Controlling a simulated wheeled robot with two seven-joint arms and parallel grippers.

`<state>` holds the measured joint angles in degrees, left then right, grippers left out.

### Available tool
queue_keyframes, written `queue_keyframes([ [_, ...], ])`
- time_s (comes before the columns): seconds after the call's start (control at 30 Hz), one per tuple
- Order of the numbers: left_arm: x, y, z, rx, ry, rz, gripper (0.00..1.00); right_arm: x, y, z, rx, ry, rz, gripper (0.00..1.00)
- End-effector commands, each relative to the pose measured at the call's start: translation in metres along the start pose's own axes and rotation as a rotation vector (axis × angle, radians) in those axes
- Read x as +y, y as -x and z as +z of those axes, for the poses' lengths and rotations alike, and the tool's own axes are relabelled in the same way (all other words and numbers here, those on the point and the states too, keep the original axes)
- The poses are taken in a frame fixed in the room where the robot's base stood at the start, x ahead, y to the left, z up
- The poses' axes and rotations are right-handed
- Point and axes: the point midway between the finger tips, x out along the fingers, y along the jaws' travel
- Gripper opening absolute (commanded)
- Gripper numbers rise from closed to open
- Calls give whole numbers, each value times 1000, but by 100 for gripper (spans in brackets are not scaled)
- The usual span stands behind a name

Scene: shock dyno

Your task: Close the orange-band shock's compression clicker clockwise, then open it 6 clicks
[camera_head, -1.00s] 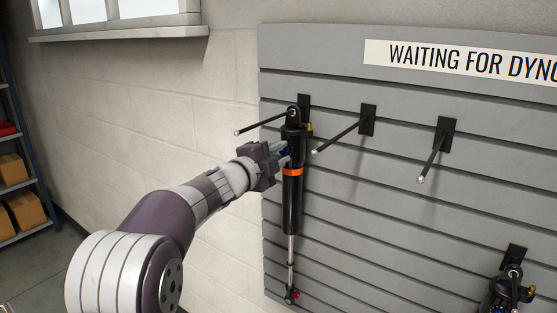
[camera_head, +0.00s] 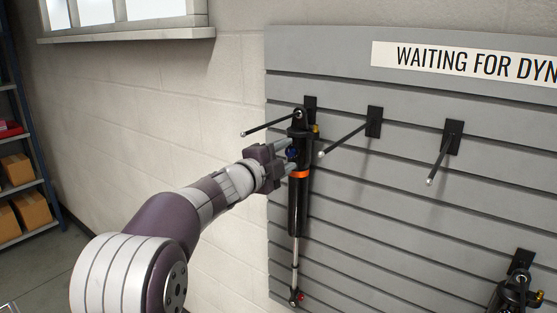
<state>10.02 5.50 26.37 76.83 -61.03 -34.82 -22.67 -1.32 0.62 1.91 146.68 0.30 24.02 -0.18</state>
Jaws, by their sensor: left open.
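The orange-band shock (camera_head: 298,205) hangs upright by its top eye from a peg on the grey slat wall. Its orange band (camera_head: 298,174) sits around the upper body. A small blue knob (camera_head: 292,153) shows on its upper left side, and a gold part (camera_head: 316,128) on the upper right. My left gripper (camera_head: 286,155) is open at the shock's upper body, just above the band, with its fingers pointing right on either side of the blue knob. I cannot tell whether the fingers touch it. My right gripper is not in view.
The slat wall (camera_head: 380,220) carries a sign reading "WAITING FOR DYN" and empty pegs (camera_head: 440,160) to the right of the shock. Another shock (camera_head: 513,292) hangs at the lower right. A shelf with boxes (camera_head: 30,208) stands far left.

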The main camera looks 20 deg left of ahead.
Motion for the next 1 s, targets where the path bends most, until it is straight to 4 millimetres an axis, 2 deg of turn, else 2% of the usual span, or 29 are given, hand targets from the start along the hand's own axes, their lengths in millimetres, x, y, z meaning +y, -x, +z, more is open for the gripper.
queue_keyframes([
  [0.17, 2, 26, 1, -2, -1, -2, 51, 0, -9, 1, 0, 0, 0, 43],
  [0.4, 2, 92, 2, -4, -1, -1, 51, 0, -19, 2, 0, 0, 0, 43],
  [0.5, 1, 111, 2, -4, -1, 0, 51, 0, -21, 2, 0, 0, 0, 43],
  [0.67, 1, 125, 1, -2, 1, 1, 51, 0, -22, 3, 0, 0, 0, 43],
  [1.0, 1, 125, 1, -1, 0, 1, 51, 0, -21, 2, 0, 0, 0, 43],
])
